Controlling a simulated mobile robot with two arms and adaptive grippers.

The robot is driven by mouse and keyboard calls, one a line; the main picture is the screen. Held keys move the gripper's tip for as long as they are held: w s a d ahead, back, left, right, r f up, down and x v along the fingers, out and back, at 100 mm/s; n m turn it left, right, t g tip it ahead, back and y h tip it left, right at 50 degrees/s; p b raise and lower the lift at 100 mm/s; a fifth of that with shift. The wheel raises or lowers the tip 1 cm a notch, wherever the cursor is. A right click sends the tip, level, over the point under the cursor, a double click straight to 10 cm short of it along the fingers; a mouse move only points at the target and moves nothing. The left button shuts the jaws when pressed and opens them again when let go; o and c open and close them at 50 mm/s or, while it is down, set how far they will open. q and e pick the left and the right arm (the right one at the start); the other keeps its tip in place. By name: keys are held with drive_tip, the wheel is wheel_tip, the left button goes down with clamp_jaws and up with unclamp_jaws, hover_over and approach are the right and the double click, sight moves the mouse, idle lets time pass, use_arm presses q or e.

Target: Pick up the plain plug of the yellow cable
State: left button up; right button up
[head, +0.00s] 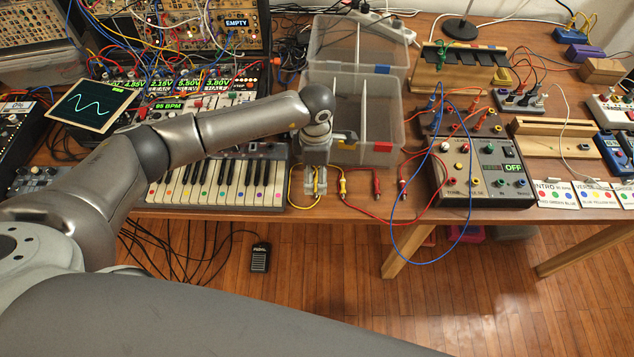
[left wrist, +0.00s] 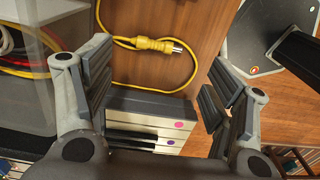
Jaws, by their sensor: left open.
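The yellow cable (head: 291,188) curves on the wooden table just right of the keyboard in the head view. In the left wrist view a yellow plug (left wrist: 153,44) with a metal tip lies flat, with no band that I can make out; the yellow cable (left wrist: 193,68) loops around it. My left gripper (head: 315,190) points down over this spot and hides part of it. In the left wrist view my left gripper (left wrist: 160,75) is open and empty, with the plug beyond and between its fingers. Another yellow plug (head: 342,184) lies right of the gripper. My right gripper is not in view.
The keyboard (head: 215,185) is close on the left, and clear bins (head: 350,95) stand behind. Red plugs (head: 376,184) lie to the right, then a blue cable (head: 393,215) and a device (head: 485,172) marked OFF. The table's front edge is close.

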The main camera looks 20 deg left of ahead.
sight(316, 187)
use_arm(q)
wheel_tip(316, 187, down, 5)
drive_tip(key=shift+r+p, duration=0.15)
drive_tip(key=shift+p, duration=0.7)
drive_tip(key=shift+f, duration=0.55)
drive_tip(key=c, duration=1.1)
